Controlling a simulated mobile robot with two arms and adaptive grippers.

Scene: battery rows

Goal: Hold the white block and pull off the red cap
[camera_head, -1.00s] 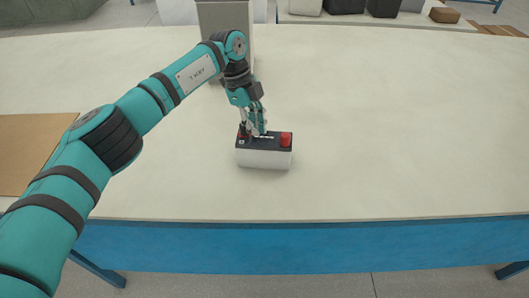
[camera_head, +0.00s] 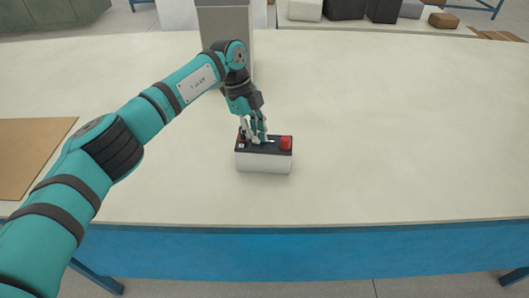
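A white block (camera_head: 264,163) with a black top stands upright on the pale table, near its front edge. A red cap (camera_head: 286,143) sits on the right end of the black top and is uncovered. Another small red part (camera_head: 241,138) shows at the left end, partly hidden by my fingers. My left gripper (camera_head: 255,138) points down at the left and middle of the black top, left of the red cap. Its fingertips are at or just above the top; contact and finger opening are too small to tell. My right gripper is out of view.
A tall grey box (camera_head: 226,22) stands behind my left wrist. A flat brown board (camera_head: 28,155) lies at the left. The table (camera_head: 400,140) is clear to the right of the block. Its blue front edge (camera_head: 300,250) is close in front.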

